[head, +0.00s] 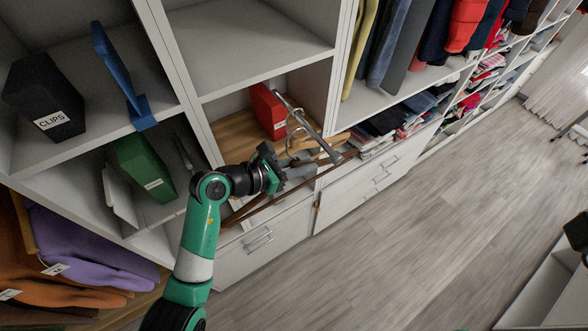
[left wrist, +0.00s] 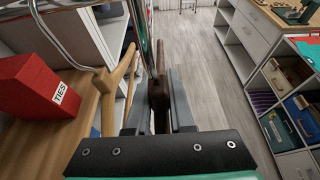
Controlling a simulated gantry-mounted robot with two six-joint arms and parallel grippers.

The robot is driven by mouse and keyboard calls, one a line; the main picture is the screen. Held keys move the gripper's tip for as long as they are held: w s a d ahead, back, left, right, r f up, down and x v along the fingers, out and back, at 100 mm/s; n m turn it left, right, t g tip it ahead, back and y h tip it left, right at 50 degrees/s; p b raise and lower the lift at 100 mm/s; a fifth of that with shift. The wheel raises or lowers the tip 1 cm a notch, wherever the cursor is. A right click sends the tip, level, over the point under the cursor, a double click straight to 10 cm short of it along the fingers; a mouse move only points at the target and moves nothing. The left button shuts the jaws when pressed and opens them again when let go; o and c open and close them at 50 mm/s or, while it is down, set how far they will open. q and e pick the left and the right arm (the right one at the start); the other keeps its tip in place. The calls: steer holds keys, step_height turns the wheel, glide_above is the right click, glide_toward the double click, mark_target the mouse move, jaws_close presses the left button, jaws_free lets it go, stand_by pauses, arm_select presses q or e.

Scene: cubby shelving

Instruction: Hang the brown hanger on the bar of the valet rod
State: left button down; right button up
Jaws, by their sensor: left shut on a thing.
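My left gripper (head: 288,182) is shut on the brown hanger (head: 250,211), which reaches out on both sides of the fingers. In the left wrist view the dark brown hanger (left wrist: 159,88) stands between the two grey fingers (left wrist: 157,104). The metal valet rod (head: 311,122) juts from the cubby just above and beyond the gripper; it also shows in the left wrist view (left wrist: 42,30). A light wooden hanger (head: 331,142) is at the rod, beside the brown one. Whether the brown hanger's hook touches the bar, I cannot tell.
A red TIES box (head: 268,110) stands on the wooden cubby floor behind the rod. White drawers (head: 262,245) are below. Folded clothes (head: 385,128) lie to the right. A green box (head: 144,168) and black CLIPS box (head: 45,100) sit left. The floor (head: 420,220) is open.

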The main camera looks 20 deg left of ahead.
mark_target(319, 160)
arm_select(q)
steer(key=w+d+b, duration=0.2)
steer(key=w+d, duration=0.1)
steer(key=shift+w+d+f, duration=0.1)
steer(key=shift+w+d, duration=0.05)
steer(key=shift+w, duration=0.15)
steer(key=shift+f+b, duration=0.7)
steer(key=shift+f, duration=0.6)
steer(key=c, duration=0.7)
jaws_free()
steer(key=v, duration=1.1)
steer(key=shift+s+p, duration=0.3)
steer(key=shift+p, duration=0.1)
